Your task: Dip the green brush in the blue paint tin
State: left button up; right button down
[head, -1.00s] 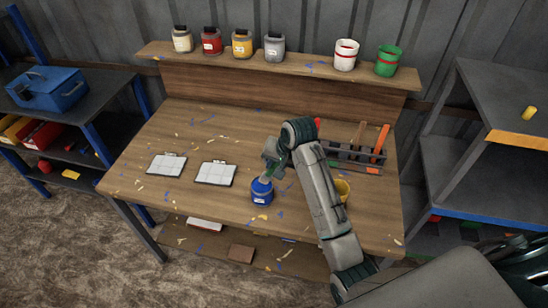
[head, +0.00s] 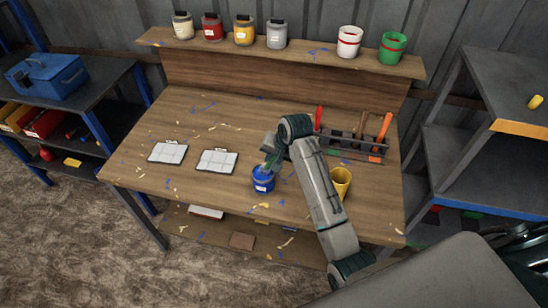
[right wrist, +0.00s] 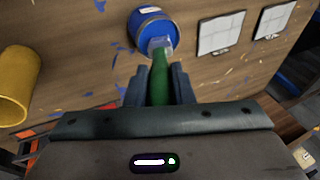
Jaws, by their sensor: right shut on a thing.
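The blue paint tin (head: 263,182) stands upright on the workbench, right of two white tile boards. It also shows at the top of the right wrist view (right wrist: 150,30). My right gripper (head: 270,156) is just above the tin, shut on the green brush. In the right wrist view the brush's green handle (right wrist: 160,82) lies between the two fingers. The brush's pale head end is at the tin's mouth and overlaps the rim; how deep the tip sits is hidden. My left gripper is in neither current view.
A yellow cup (head: 341,182) stands close to the right of my right arm. A tool rack (head: 350,146) with upright handles is behind it. The tile boards (head: 217,162) lie flat to the left. Several paint tins line the back shelf (head: 310,62).

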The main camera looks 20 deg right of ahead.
dwell(0.5)
jog(key=shift+v, duration=2.1)
